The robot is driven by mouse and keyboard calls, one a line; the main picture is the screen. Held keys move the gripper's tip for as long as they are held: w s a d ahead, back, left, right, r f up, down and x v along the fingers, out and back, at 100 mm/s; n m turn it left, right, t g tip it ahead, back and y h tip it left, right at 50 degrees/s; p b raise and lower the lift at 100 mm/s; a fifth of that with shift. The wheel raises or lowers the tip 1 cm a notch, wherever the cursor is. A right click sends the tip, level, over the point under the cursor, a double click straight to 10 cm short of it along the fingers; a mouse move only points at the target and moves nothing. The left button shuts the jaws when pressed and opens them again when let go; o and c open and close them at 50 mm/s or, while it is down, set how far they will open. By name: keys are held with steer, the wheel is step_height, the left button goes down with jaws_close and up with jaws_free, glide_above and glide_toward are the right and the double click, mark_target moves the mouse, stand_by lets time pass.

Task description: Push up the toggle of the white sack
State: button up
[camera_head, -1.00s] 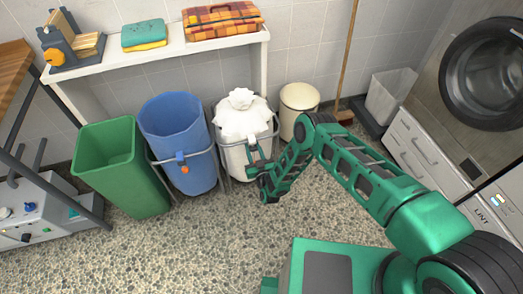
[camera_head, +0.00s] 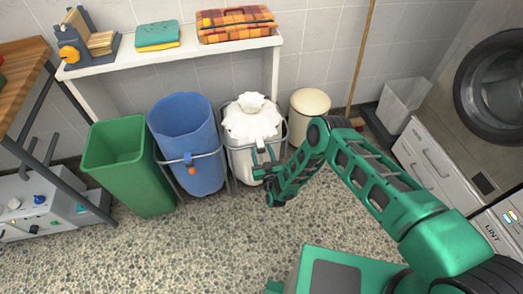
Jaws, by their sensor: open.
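The white sack (camera_head: 251,118) hangs in a metal frame stand, its top gathered into a knot-like tuft. My gripper (camera_head: 263,156) is at the front of the white sack, over its right half in the picture, with its fingers spread and nothing seen between them. Whether the fingers touch the sack cannot be told. The blue sack (camera_head: 187,130) to the left stands open in its own frame, with an orange toggle (camera_head: 190,169) on its front.
A green bin (camera_head: 125,170) stands left of the blue sack. A cream bin (camera_head: 309,110) stands right of the white sack. Behind is a white shelf (camera_head: 180,58) with a plaid case (camera_head: 236,24). A broom (camera_head: 362,60) leans at the wall. The pebbled floor in front is clear.

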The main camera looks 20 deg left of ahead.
steer(key=shift+s, duration=0.1)
steer(key=v, duration=1)
steer(key=shift+s+d, duration=0.2)
steer(key=shift+s, duration=0.05)
steer(key=shift+a+f, duration=0.1)
